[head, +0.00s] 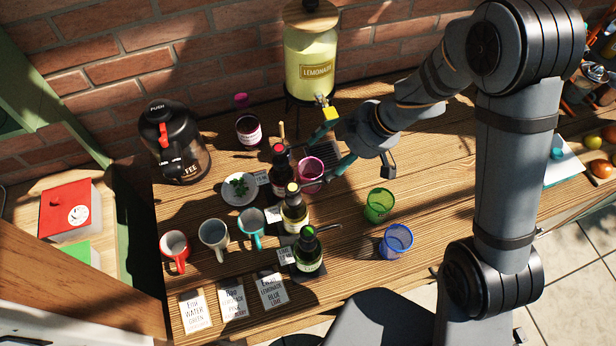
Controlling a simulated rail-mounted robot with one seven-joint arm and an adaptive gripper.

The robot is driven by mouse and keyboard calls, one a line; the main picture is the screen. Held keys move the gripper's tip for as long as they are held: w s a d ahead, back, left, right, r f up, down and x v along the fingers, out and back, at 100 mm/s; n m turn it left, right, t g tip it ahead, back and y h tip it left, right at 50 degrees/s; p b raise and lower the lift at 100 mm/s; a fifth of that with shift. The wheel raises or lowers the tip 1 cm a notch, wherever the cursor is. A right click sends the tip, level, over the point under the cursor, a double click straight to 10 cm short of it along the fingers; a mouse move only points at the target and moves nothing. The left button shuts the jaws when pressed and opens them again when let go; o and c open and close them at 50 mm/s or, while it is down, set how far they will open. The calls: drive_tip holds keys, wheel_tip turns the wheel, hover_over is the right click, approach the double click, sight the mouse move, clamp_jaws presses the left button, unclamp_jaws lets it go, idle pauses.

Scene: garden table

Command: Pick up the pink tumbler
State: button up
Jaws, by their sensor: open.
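The pink tumbler (311,174) stands upright on the wooden table, below the lemonade dispenser and just right of the dark bottles. My gripper (319,158) is open, its teal fingers pointing left. One finger is above the tumbler in the picture, the other at its right side. The tumbler's rim appears close to or between the fingers; I cannot tell whether they touch it.
Syrup bottles (294,214) stand close to the left and below. The lemonade dispenser (311,62) is behind. A green tumbler (379,206) and a blue tumbler (396,242) stand to the right. Mugs (214,237), a plate (239,196) and a coffee pot (180,152) are left.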

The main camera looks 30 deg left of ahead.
sight(310, 170)
drive_tip(key=x, duration=0.1)
drive_tip(key=b+x, duration=0.1)
drive_tip(key=x, duration=0.1)
drive_tip(key=w+b+x, duration=0.1)
drive_tip(key=shift+s+d+f, duration=0.1)
drive_tip(key=shift+f, duration=0.3)
drive_tip(key=shift+s+a+f+b, duration=0.15)
drive_tip(key=shift+a+f+b, duration=0.2)
drive_tip(key=shift+f, duration=0.15)
drive_tip(key=x, duration=0.1)
drive_tip(key=b+x, duration=0.1)
drive_tip(key=x, duration=0.1)
drive_tip(key=shift+w+a+f, duration=0.1)
drive_tip(key=shift+w+f, duration=0.2)
drive_tip(key=shift+f, duration=0.05)
drive_tip(key=shift+s+a+f, duration=0.1)
drive_tip(key=shift+a+f, duration=0.2)
drive_tip(key=shift+r, duration=0.1)
drive_tip(key=shift+d, duration=0.1)
drive_tip(key=shift+c, duration=0.5)
drive_tip(key=c, duration=1.1)
